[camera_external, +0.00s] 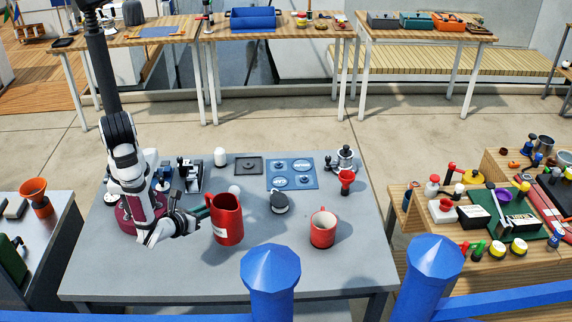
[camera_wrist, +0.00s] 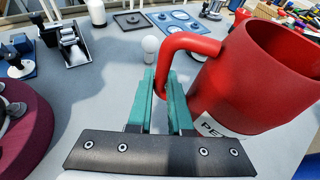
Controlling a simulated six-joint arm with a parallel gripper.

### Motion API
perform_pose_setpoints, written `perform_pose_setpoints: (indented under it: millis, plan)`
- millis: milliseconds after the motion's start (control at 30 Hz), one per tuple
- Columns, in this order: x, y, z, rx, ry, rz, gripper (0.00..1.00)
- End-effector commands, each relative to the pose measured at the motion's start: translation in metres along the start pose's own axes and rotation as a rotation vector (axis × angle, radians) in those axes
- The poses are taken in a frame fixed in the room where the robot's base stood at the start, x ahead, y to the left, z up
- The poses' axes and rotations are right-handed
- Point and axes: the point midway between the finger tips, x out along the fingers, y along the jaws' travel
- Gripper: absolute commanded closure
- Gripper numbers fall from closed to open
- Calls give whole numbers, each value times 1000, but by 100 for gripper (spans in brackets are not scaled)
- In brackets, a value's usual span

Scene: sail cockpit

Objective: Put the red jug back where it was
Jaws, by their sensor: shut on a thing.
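The tall red jug (camera_external: 229,222) is upright at the front middle of the grey table (camera_external: 150,273). It has a white label with dark lettering and fills the right of the wrist view (camera_wrist: 262,80). My gripper (camera_external: 203,212) is at the jug's left side. In the wrist view its green fingers (camera_wrist: 163,92) are shut on the jug's handle (camera_wrist: 187,42). I cannot tell surely whether the jug's base touches the table. A shorter red mug (camera_external: 322,230) stands apart to the right on the same table.
A dark round object (camera_external: 279,203) lies between and behind the jug and mug. A white bulb-shaped object (camera_wrist: 150,47) stands behind the handle. Farther back are a blue board (camera_external: 292,174), a dark square tray (camera_external: 248,166) and a white bottle (camera_external: 220,156). Blue posts (camera_external: 271,275) rise in front.

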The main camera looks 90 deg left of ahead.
Motion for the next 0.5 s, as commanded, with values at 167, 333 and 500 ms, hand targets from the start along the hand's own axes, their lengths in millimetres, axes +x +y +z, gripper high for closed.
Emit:
perform_pose_setpoints:
  millis: [167, 333, 500]
  plan:
    - [17, 0, -19, 5, -2, 1, 100]
    - [25, 1, -39, 2, 1, -1, 100]
    - [24, 1, -39, 1, 1, -1, 100]
